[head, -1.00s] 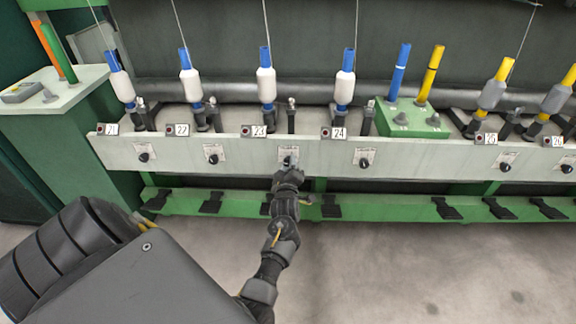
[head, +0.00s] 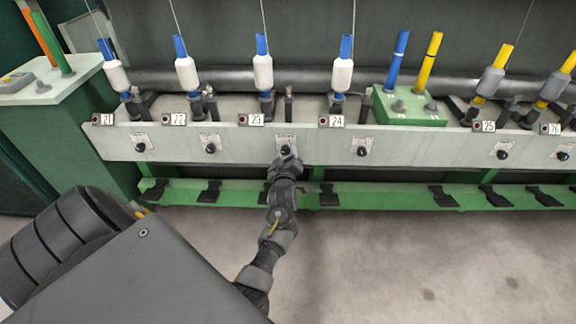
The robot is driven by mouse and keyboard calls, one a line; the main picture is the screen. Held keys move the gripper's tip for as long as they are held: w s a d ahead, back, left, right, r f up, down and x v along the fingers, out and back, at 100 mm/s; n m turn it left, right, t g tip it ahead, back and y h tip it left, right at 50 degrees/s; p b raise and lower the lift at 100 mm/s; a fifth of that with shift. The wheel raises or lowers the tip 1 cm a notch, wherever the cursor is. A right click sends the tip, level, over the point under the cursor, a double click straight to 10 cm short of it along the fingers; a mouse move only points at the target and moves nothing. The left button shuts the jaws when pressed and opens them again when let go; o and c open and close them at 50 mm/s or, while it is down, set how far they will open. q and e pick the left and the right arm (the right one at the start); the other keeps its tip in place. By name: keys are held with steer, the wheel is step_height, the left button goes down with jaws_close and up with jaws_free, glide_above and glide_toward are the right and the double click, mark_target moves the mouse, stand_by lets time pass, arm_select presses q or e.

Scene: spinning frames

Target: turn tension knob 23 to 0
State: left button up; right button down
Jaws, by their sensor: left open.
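Tension knob 23 (head: 285,149) is a small black knob on the pale front rail, below the number plate 23 (head: 251,119) and a little to its right. A small printed dial label (head: 285,139) sits behind it. My left gripper (head: 287,152) is at the knob, its fingertips open and overlapping it in the picture. The gripper partly hides the knob, so its pointer setting and any contact cannot be made out. My right gripper is not in view.
Similar knobs sit along the rail at 22 (head: 210,148) and 24 (head: 361,151). Bobbins on spindles, such as the one above 23 (head: 263,73), stand behind the rail. Black pedals (head: 329,195) line the green bar below. The floor in front is clear.

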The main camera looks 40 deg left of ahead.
arm_select(q)
steer(key=m, duration=0.3)
steer(key=shift+m+b, duration=0.3)
steer(key=shift+b, duration=0.05)
steer(key=m+b, duration=0.1)
steer(key=m, duration=0.2)
steer(key=shift+a+f+m, duration=0.1)
steer(key=shift+f+m, duration=0.05)
steer(key=shift+m, duration=0.15)
steer(key=shift+s+d+m, duration=0.25)
steer(key=shift+s+m, duration=0.05)
steer(key=shift+m, duration=0.3)
steer(key=p+v, duration=0.3)
steer(key=v, duration=0.7)
steer(key=s+d+f+m+g+h+p, duration=0.2)
steer(key=s+d+f+m+h+p, duration=0.1)
steer(key=f+p, duration=0.4)
steer(key=s+d+f+m+g+h+p, duration=0.2)
steer(key=s+d+f+m+h+p, duration=0.2)
steer(key=s+d+f+p, duration=0.3)
steer(key=shift+s+d+f+g+h+p, duration=0.35)
steer(key=shift+f+h, duration=0.25)
steer(key=shift+f, duration=0.75)
